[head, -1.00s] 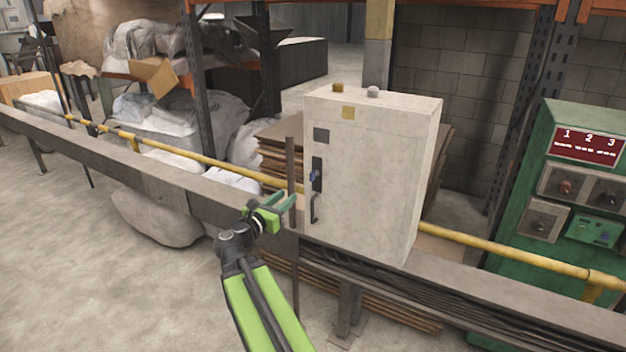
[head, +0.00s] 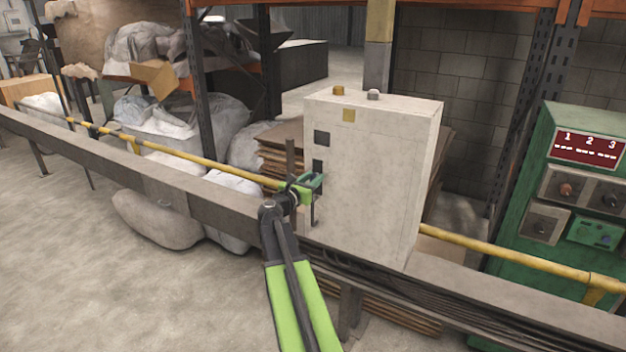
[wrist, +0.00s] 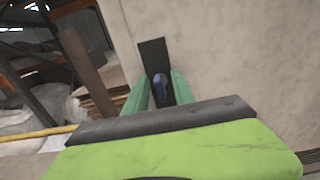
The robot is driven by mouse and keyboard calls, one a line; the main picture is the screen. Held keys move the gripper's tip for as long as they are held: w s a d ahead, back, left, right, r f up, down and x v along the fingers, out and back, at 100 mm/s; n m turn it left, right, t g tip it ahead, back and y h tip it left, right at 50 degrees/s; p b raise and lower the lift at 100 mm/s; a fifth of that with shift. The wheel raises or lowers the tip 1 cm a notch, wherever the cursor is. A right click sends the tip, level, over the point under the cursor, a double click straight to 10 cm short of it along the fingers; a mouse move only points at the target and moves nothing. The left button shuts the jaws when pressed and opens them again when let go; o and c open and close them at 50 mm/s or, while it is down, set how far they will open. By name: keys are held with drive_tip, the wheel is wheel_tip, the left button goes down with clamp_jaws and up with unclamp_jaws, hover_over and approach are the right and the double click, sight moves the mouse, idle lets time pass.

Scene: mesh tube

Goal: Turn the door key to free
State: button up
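The door key is blue and sits on a black lock plate (wrist: 153,58) on the face of a pale cabinet (head: 370,170). In the wrist view the blue key (wrist: 160,88) shows between the two green fingers of my gripper (wrist: 160,92), with bare space visible between them. In the head view my gripper (head: 313,181) is at the lock plate (head: 318,166) and hides the key. The fingers look open around the key; I cannot see them touch it. A dark door handle (head: 314,212) hangs just below, partly covered by my gripper.
The cabinet stands on a long grey beam (head: 490,290) with a yellow pipe (head: 500,250) along it. A dark upright post (head: 291,158) stands left of the cabinet, close to my gripper. A green control panel (head: 570,200) stands at the right.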

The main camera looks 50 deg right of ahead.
clamp_jaws()
drive_tip(key=shift+m, duration=0.3)
drive_tip(key=m, duration=0.3)
drive_tip(key=shift+m, duration=0.3)
drive_tip(key=m, duration=0.4)
drive_tip(key=shift+s+m, duration=0.1)
drive_tip(key=shift+m, duration=0.2)
drive_tip(key=m, duration=0.4)
drive_tip(key=shift+f, duration=0.1)
drive_tip(key=m, duration=0.5)
